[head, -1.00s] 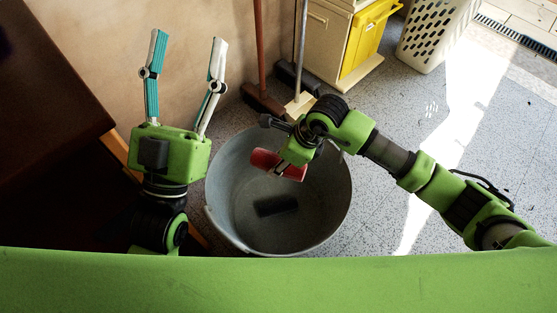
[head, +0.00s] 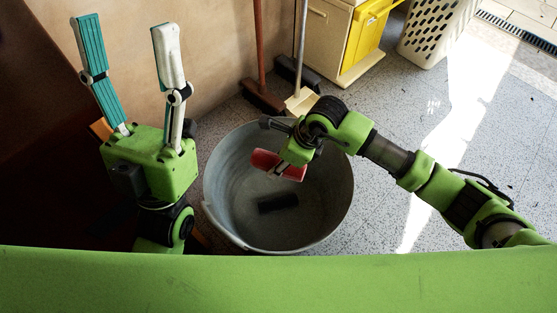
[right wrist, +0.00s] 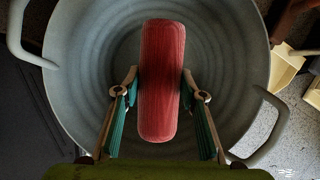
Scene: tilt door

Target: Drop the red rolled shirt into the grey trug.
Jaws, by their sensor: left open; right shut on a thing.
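The red rolled shirt (head: 279,166) is held by my right gripper (head: 293,168) over the grey trug (head: 334,217). In the right wrist view the red roll (right wrist: 161,80) lies lengthwise between the two fingers of my right gripper (right wrist: 160,88), which press on its sides. The trug (right wrist: 85,60) fills the background below it, with one handle at each side. A dark object (head: 278,203) lies on the trug's floor. My left gripper (head: 128,38) is open and empty, left of the trug, with its fingers pointing up.
Brooms (head: 262,97) and a cream cart with a yellow front (head: 367,38) stand behind the trug. A white perforated basket (head: 436,28) stands at the back right. A dark brown surface (head: 50,150) is at the left. The speckled floor (head: 385,215) right of the trug is clear.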

